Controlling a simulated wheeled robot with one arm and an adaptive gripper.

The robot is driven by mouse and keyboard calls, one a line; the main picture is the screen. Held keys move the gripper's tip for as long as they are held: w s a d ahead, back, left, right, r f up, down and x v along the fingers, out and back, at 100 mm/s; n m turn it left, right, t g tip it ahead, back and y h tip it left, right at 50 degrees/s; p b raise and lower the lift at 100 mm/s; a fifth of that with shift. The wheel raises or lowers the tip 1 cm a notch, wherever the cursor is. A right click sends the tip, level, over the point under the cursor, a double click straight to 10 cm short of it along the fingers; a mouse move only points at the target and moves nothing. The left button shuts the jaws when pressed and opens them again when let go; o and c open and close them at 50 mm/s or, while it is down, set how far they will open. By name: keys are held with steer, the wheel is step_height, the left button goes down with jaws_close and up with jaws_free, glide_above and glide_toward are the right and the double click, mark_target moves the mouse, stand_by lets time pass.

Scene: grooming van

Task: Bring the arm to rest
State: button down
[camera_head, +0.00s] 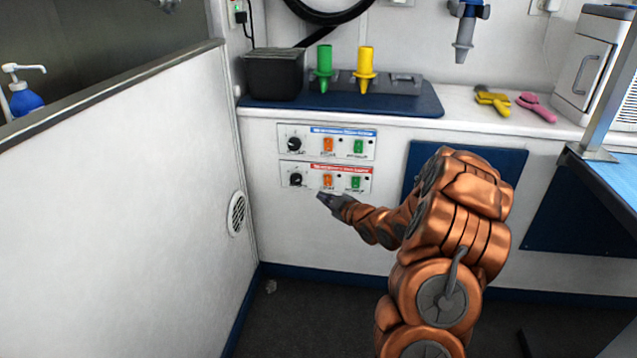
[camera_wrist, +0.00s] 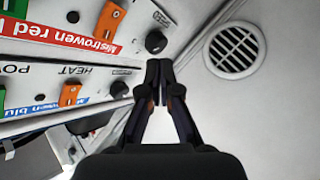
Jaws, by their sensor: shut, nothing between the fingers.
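My copper-coloured arm reaches from the lower right toward the counter front. My gripper (camera_head: 324,199) is in front of the lower control panel (camera_head: 313,187), just below its orange switch. In the wrist view my gripper (camera_wrist: 159,66) is shut and empty, its fingertips together close to a black knob. The lower panel has a red label strip (camera_wrist: 60,33), and the upper panel (camera_head: 319,146) has a blue one. Each panel has a black knob, an orange switch and a green switch. I cannot tell whether the fingertips touch the panel.
A round vent (camera_head: 237,213) is in the white wall at left. Green (camera_head: 324,66) and yellow (camera_head: 365,68) nozzles stand on the counter beside a black bin (camera_head: 274,74). A blue table (camera_head: 603,176) edges in at right.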

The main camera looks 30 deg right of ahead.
steer(key=s+a+r+m+g+h+p, duration=0.1)
steer(key=s+a+r+g+p, duration=0.2)
steer(key=r+p, duration=0.35)
steer(key=s+a+r+m+g+h+p, duration=0.1)
steer(key=s+a+r+m+g+p, duration=0.15)
steer(key=a+r+p, duration=0.35)
steer(key=s+a+r+m+g+h+p, duration=0.1)
steer(key=s+r+g+p, duration=0.2)
steer(key=r+p, duration=0.35)
steer(key=s+a+r+m+g+p, duration=0.1)
steer(key=s+a+r+g+p, duration=0.2)
steer(key=s+r, duration=0.6)
steer(key=s+a+r+m+g+y+p, duration=0.1)
steer(key=s+a+r+p, duration=0.7)
steer(key=s, duration=0.8)
steer(key=s+a+r+m+g+p, duration=0.3)
steer(key=s+a+r+g+p, duration=0.2)
steer(key=s+r+p, duration=0.3)
steer(key=s+a+r, duration=0.1)
steer(key=s+r, duration=0.1)
steer(key=s, duration=0.2)
steer(key=shift+s+a, duration=0.15)
steer(key=shift+a, duration=0.05)
